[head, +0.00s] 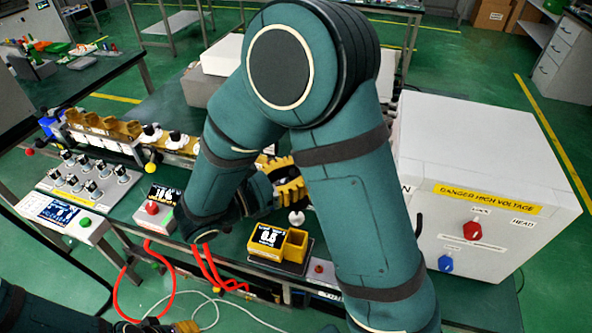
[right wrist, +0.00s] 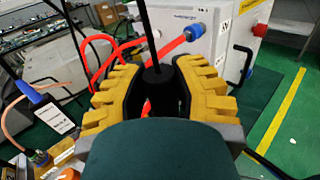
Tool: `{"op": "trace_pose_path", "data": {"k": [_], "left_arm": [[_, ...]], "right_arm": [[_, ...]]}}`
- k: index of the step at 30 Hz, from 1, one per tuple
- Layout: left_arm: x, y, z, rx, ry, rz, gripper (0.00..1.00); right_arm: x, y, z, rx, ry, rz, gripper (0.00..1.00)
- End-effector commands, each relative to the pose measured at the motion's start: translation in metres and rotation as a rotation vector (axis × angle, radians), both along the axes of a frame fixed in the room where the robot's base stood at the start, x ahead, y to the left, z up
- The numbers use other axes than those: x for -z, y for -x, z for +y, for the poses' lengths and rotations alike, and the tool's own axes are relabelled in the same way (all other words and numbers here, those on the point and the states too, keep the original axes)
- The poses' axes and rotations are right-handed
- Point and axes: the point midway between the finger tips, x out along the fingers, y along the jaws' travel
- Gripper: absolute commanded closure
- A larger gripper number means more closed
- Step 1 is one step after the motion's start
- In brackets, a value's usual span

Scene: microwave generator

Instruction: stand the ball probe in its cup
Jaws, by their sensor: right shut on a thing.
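My right gripper (head: 287,183) is shut on the ball probe. The probe's pale ball end (head: 297,218) shows below the yellow fingers in the head view. In the right wrist view the fingers (right wrist: 158,95) close around the probe's black handle (right wrist: 158,76), with a thin dark rod running up from it. The yellow cup (head: 296,244) is the open square holder beside a small display on a dark base. The ball appears just above the cup's far rim, apart from its opening. My left gripper (head: 176,327) is partly cut off at the bottom edge; its opening is unclear.
A white high-voltage cabinet (head: 490,185) with red and blue plugs stands right. A meter with a red button (head: 152,208), a knob panel (head: 88,183) and a row of parts (head: 110,127) lie left. Red cables (head: 205,268) hang at the front. My right arm hides the bench middle.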

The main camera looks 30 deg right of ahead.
Motion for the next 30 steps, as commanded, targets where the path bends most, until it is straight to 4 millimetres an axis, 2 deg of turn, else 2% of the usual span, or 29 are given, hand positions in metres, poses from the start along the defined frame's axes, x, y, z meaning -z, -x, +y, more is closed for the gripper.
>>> {"op": "trace_pose_path", "data": {"k": [3,19,30], "left_arm": [[0.012,0.001,0.0,0.003,0.0,0.002,0.53],[0.05,-0.003,0.0,0.003,-0.002,-0.009,0.53],[0.064,-0.007,0.001,0.001,-0.003,-0.016,0.53]], "right_arm": [[0.012,0.0,0.0,0.0,0.0,0.0,1.0],[0.047,0.0,0.0,0.0,0.0,-0.001,1.0],[0.072,0.0,0.0,0.0,0.002,0.0,1.0]]}}
